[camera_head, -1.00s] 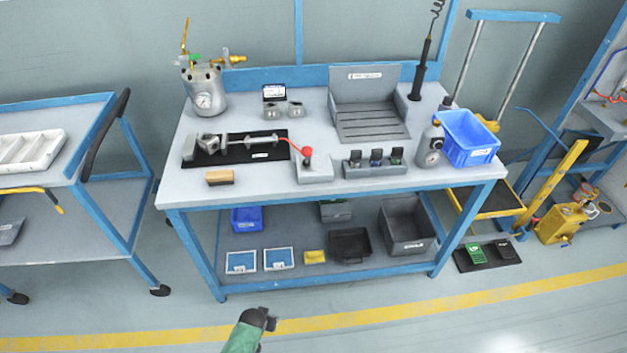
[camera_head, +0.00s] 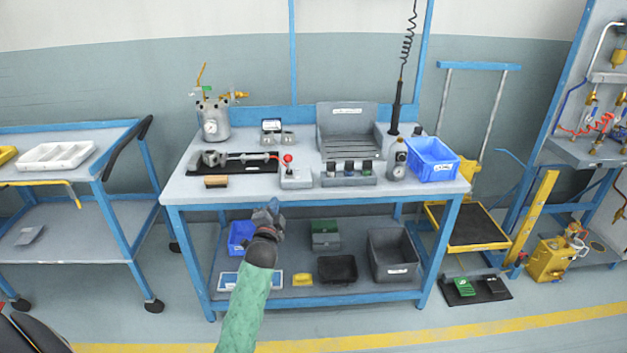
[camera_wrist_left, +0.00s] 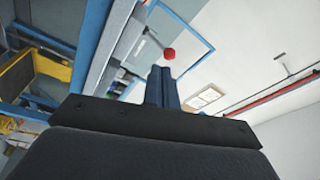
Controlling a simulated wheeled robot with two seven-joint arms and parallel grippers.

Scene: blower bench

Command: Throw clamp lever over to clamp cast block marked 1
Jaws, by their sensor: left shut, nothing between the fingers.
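The lever's red ball knob (camera_head: 288,158) stands up over a small grey box (camera_head: 296,180) at the bench's front middle. In the left wrist view a red ball (camera_wrist_left: 169,54) shows just beyond the fingertips. A metal clamp with a grey block (camera_head: 213,158) lies on a black mat (camera_head: 232,169) to its left. Two small grey blocks (camera_head: 278,138) stand behind; no number is readable on any block. My left gripper (camera_head: 269,209) is in front of the bench, below the top's front edge, shut and empty, apart from the knob. Its shut fingers (camera_wrist_left: 162,86) show in the wrist view. My right gripper is not in view.
On the bench top (camera_head: 400,190) stand a gauge pot (camera_head: 213,122), a grey fixture (camera_head: 345,132), a row of small bins (camera_head: 348,178), a gauge bottle (camera_head: 397,160) and a blue bin (camera_head: 433,160). A brown-topped block (camera_head: 216,182) lies near the front edge. The lower shelf holds bins.

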